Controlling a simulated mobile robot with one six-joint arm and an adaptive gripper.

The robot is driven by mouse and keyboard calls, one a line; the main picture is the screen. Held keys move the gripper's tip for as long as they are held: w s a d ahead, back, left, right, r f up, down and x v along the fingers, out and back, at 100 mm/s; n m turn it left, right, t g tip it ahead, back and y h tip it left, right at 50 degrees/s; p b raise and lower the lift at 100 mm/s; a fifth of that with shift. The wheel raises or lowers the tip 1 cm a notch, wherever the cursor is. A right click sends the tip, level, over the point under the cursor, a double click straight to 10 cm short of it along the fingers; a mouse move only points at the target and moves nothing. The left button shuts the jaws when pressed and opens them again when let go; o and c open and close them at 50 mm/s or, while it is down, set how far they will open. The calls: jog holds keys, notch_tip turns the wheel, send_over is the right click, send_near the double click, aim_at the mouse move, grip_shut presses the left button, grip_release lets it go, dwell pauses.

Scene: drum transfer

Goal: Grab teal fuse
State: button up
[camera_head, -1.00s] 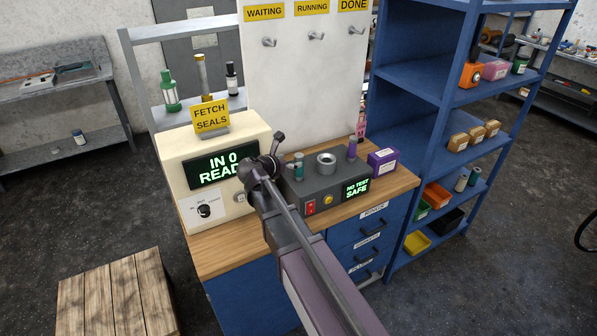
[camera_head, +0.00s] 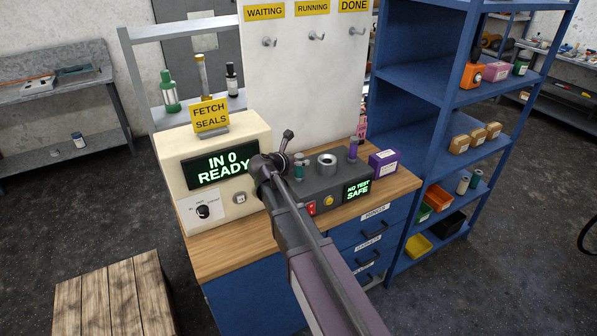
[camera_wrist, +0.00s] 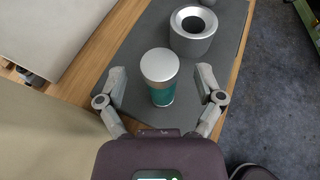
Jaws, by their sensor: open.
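The teal fuse (camera_head: 299,169) stands upright on top of the dark grey test box (camera_head: 323,187), left of a round metal socket (camera_head: 327,159). In the wrist view the fuse (camera_wrist: 161,92) has a silver cap and a teal body. My gripper (camera_wrist: 160,74) is open, with one finger on each side of the fuse and a visible gap on both sides. Its fingers also show in the head view, just left of the fuse.
The metal socket (camera_wrist: 193,29) stands just beyond the fuse. A purple fuse (camera_head: 353,149) and a purple box (camera_head: 383,162) are farther right. The cream machine (camera_head: 216,165) reading "IN 0 READY" stands close on the left.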

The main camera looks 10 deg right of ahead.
jog(key=shift+w+d+f, duration=0.2)
jog(key=shift+w+d, duration=0.15)
jog(key=shift+d, duration=0.1)
grip_shut()
dwell(0.3)
